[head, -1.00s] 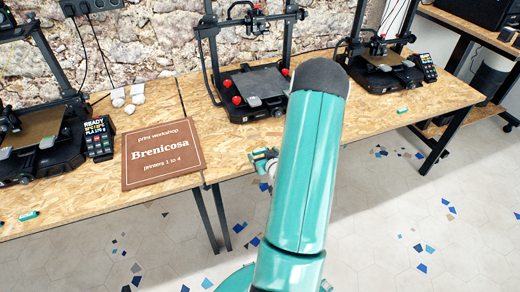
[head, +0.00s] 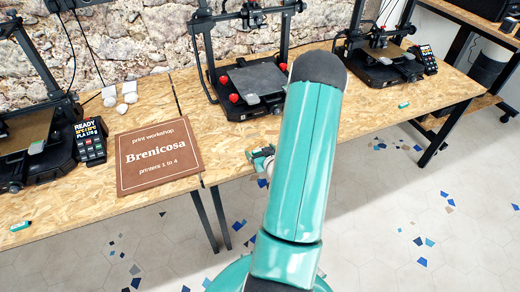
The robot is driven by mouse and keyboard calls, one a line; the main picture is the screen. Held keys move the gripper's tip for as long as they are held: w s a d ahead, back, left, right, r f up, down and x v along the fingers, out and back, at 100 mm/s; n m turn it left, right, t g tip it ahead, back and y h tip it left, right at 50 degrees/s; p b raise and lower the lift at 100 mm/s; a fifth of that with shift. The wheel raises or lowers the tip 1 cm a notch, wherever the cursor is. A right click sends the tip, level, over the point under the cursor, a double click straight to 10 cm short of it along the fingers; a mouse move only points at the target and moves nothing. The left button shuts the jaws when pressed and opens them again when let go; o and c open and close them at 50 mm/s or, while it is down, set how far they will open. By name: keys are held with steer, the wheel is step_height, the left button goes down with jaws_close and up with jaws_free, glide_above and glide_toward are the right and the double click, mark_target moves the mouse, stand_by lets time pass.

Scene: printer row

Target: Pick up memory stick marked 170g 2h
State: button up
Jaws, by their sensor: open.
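A small teal memory stick (head: 20,226) lies on the wooden table near its front edge at the far left. Another small teal stick (head: 403,105) lies on the table at the right, in front of the right printer. Both are too small for any marking to be read. My gripper (head: 261,154) shows partly to the left of my teal arm, by the table's front edge. It is open, and no stick shows in it. My arm hides the rest of it and part of the table behind.
Printers stand on the tables at left, middle (head: 255,88) and right (head: 380,65). The left printer's screen (head: 89,132) shows "READY" and "PLA 170 g". A brown "Brenicosa" sign (head: 157,155) lies on the table (head: 235,135). White lumps (head: 126,90) lie behind it.

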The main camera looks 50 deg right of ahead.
steer(key=shift+a, duration=0.1)
steer(key=shift+s+a+r, duration=0.1)
steer(key=shift+s+r, duration=0.1)
steer(key=c, duration=0.3)
steer(key=shift+w+f, duration=0.1)
steer(key=shift+f, duration=0.05)
steer(key=c, duration=0.7)
steer(key=shift+c, duration=0.3)
